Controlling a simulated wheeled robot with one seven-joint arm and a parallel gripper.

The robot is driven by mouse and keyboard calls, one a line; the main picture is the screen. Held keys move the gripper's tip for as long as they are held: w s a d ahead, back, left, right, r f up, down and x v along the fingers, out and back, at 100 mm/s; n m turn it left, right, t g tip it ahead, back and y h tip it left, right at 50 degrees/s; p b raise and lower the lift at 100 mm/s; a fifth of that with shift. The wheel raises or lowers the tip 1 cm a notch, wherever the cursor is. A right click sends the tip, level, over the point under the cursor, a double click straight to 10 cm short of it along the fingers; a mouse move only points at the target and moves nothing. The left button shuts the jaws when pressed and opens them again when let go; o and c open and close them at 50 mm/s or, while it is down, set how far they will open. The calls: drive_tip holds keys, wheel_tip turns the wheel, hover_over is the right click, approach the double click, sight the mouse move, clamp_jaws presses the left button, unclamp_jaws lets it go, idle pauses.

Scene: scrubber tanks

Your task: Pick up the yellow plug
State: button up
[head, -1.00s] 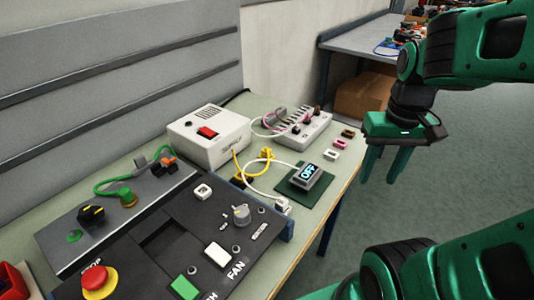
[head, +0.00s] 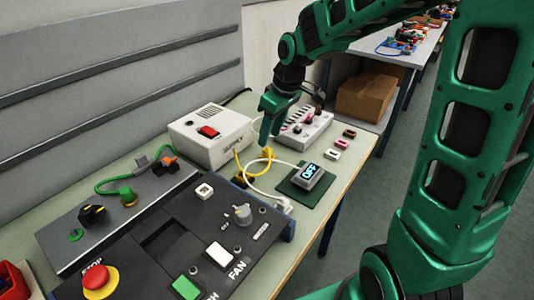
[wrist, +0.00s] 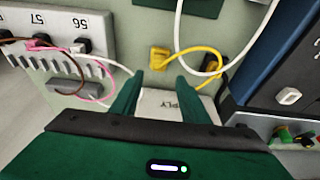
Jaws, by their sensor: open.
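The yellow plug (head: 267,153) lies on the bench beside the white supply box, with a yellow cable (head: 238,165) running from it. In the wrist view the yellow plug (wrist: 159,60) lies beyond my fingertips, roughly in line with the gap between them, its cable curving right. My gripper (head: 270,138) is open and points down above the bench near the plug. Its two green fingers (wrist: 158,82) show empty in the wrist view, apart from the plug. In the head view my gripper partly covers the supply box's right side and the power strip's left part.
The white supply box (head: 207,138) with a red switch stands left of the plug. A power strip (head: 317,129) with pink and brown cables stands behind it. A meter reading OFF (head: 310,174) sits to the right on a green mat. A white cable loops near the plug. A black control panel (head: 140,255) lies in front.

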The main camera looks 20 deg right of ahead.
sight(268, 149)
drive_tip(key=shift+d+x, duration=0.2)
drive_tip(key=shift+x, duration=1.3)
drive_tip(key=shift+d+x, duration=0.2)
drive_tip(key=shift+x, duration=1.25)
drive_tip(key=shift+f, duration=0.1)
clamp_jaws()
